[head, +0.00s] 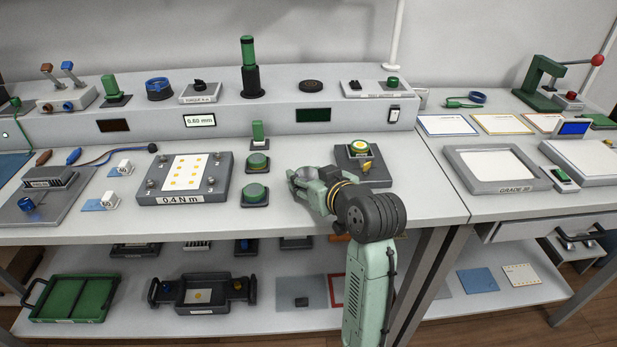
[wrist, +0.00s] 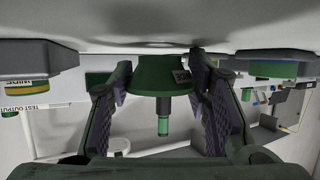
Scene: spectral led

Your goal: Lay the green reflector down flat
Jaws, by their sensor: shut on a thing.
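My gripper (head: 308,184) is over the front part of the bench, right of the two green round pieces. Its fingers, also seen in the wrist view (wrist: 161,100), are shut on the green reflector (wrist: 160,72). The reflector is a flared green piece with a small label on its side. In the head view its pale, round hollow face (head: 302,174) shows between the fingers and seems to face up. The wrist view shows it close to the pale bench top. I cannot tell whether it touches the bench. The fingers hide part of its sides.
Two green round pieces on dark bases (head: 257,163) (head: 255,193) stand left of my gripper. A dark block with a yellow-topped part (head: 361,148) stands to the right. A labelled plate (head: 185,180) lies further left. Bare bench (head: 420,200) shows at the right front.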

